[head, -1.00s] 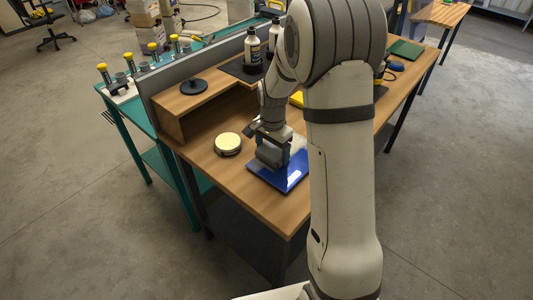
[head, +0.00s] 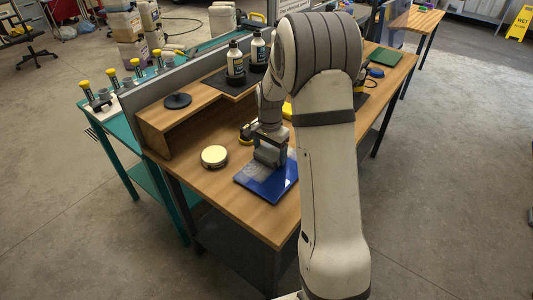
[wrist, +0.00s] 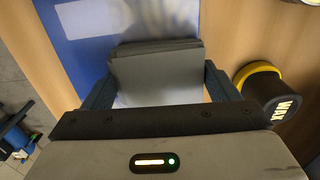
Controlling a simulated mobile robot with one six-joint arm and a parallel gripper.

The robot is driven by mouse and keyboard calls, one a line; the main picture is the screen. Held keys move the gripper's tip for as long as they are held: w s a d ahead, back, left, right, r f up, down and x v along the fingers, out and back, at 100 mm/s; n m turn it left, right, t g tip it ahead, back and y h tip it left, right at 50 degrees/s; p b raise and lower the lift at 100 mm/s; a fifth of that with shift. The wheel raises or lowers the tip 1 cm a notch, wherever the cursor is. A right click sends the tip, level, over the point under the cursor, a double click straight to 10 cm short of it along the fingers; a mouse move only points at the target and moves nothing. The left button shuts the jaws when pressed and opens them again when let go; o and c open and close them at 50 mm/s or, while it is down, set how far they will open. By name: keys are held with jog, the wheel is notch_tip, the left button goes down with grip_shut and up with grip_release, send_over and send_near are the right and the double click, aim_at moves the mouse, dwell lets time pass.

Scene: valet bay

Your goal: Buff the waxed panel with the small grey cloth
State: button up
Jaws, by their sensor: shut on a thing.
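The blue panel (head: 262,186) lies flat on the wooden workbench, with a hazy whitish film on part of it. In the wrist view the panel (wrist: 85,55) shows beyond my gripper, with a pale smeared patch and a white strip. My gripper (head: 268,155) is over the panel's far part, pointing down. In the wrist view my gripper (wrist: 157,85) is shut on the small grey cloth (wrist: 157,65), which looks like a folded grey block between the fingers. The cloth appears to be on or just above the panel; contact is hidden.
A round tin with a pale top (head: 214,156) stands left of the panel. A raised shelf (head: 190,110) holds a black disc (head: 177,100) and bottles (head: 235,62).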

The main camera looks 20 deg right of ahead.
aim_at(245, 182)
jog(key=shift+w+d+r+p, duration=0.1)
jog(key=shift+w+d+p, duration=0.05)
jog(key=shift+w+d, duration=0.75)
jog(key=shift+w+d+f+p, duration=0.15)
jog(key=shift+w+d, duration=0.4)
jog(key=shift+d, duration=0.55)
jog(key=shift+w+d+r+p, duration=0.2)
jog(key=shift+w+d, duration=0.55)
jog(key=shift+d, duration=0.25)
jog(key=shift+s+a+f+b, duration=0.1)
jog(key=shift+s+a+b, duration=0.3)
jog(key=shift+s+a, duration=0.75)
jog(key=shift+s+a+f+b, duration=0.1)
jog(key=shift+s+a+b, duration=0.25)
jog(key=shift+s+a, duration=0.8)
jog(key=shift+s+a+f+b, duration=0.1)
jog(key=shift+s+a+b, duration=0.4)
jog(key=shift+a, duration=1.1)
jog(key=shift+s+a+r, duration=0.15)
jog(key=shift+s+a, duration=0.85)
jog(key=shift+a, duration=0.3)
jog(key=shift+s+a+r, duration=0.1)
jog(key=shift+s+a, duration=0.85)
jog(key=shift+a, duration=0.35)
jog(key=shift+s+a+f+b, duration=0.1)
jog(key=shift+s+a+b, duration=0.15)
jog(key=shift+s+a, duration=0.4)
jog(key=shift+s+a+b, duration=0.25)
jog(key=shift+s+a, duration=0.15)
jog(key=shift+a, duration=0.45)
